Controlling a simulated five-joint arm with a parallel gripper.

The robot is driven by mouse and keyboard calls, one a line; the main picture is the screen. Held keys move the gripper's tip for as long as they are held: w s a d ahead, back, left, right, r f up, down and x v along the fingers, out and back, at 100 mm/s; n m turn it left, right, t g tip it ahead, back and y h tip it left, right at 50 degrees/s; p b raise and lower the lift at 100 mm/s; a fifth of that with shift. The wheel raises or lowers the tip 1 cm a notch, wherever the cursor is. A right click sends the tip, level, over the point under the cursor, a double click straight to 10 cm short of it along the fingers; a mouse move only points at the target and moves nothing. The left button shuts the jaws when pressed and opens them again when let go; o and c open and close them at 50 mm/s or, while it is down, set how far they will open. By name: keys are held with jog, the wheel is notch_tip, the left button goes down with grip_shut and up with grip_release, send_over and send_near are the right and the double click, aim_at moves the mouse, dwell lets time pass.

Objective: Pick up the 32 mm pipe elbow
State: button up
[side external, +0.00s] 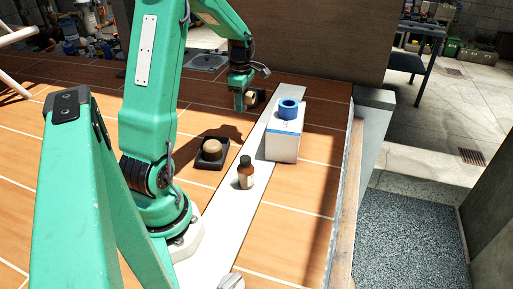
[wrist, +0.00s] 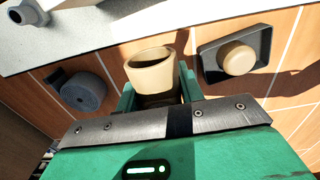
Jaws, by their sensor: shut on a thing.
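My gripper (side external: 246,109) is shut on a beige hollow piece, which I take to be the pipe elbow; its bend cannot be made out. In the wrist view the pipe elbow (wrist: 152,72) sits between the green fingers with its round open end facing up in the picture. Its lower part is hidden behind the metal plate of my gripper. In the side view the pipe elbow (side external: 251,97) is a small beige patch at the fingers, left of the white box. It appears raised over the tiles, but the gap beneath is not clear.
A white box (side external: 281,146) carries a blue ring (side external: 288,108). A dark tray (side external: 201,164) holds a round beige thing (side external: 212,149). The wrist view shows a grey-blue roll (wrist: 84,92) and a grey piece (wrist: 30,12) at the corner.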

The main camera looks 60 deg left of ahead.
jog(key=shift+w+d+r, duration=0.25)
jog(key=shift+d+r, duration=0.2)
jog(key=shift+d, duration=0.25)
jog(key=shift+a, duration=0.1)
